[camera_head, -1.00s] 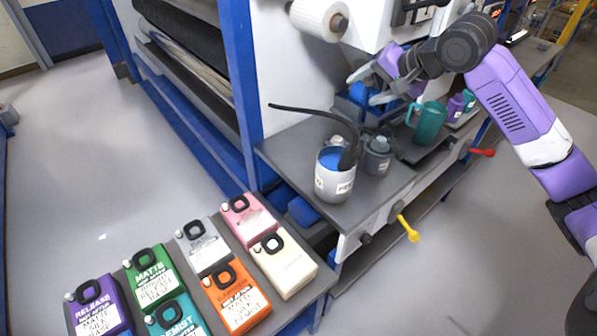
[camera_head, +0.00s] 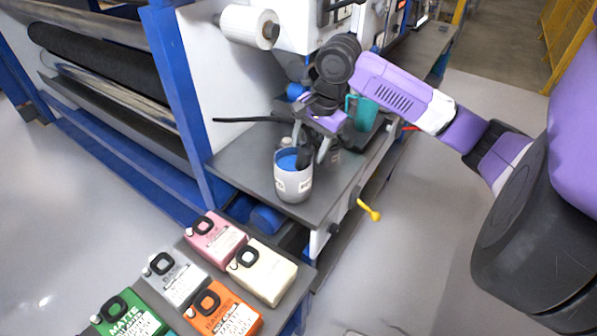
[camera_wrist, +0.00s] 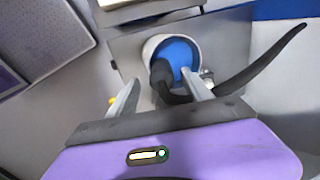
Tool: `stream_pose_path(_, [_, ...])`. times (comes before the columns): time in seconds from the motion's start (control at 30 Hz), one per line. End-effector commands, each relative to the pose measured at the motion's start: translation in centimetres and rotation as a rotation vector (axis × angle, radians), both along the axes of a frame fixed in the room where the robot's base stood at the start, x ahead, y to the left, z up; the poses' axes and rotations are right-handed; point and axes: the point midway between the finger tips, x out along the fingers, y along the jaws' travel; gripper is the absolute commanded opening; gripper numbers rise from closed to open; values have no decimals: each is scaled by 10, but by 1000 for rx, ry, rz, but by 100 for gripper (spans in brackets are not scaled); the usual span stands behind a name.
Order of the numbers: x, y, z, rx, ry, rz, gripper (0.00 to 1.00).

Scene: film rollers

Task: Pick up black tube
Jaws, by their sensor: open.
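The black tube (camera_head: 252,120) runs out to the left from the bucket in the head view. In the wrist view the black tube (camera_wrist: 262,68) curves to the upper right, and its thick lower end sits in a grey bucket (camera_wrist: 150,48) with blue contents. The same grey bucket (camera_head: 293,182) stands on the dark bench in the head view. My gripper (camera_head: 309,148) is open above the bucket, pointing down. In the wrist view its fingers (camera_wrist: 158,95) stand apart, with the tube's thick end between them. I cannot tell whether either finger touches it.
A teal jug (camera_head: 362,112) stands behind my gripper on the bench (camera_head: 240,165). A white roll (camera_head: 250,27) sticks out of the machine above. A yellow handle (camera_head: 369,210) juts from the bench front. Several coloured canisters, including an orange one (camera_head: 226,312), stand at lower left.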

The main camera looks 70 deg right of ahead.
Motion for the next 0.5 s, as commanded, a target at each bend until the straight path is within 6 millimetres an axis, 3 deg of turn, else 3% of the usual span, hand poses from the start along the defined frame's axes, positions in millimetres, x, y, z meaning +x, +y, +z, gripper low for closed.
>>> stream_pose_path(0.23, [9,-4,-30,0,0,0,58])
stream_pose_path(0.5, [11,-4,-35,-1,-2,1,58])
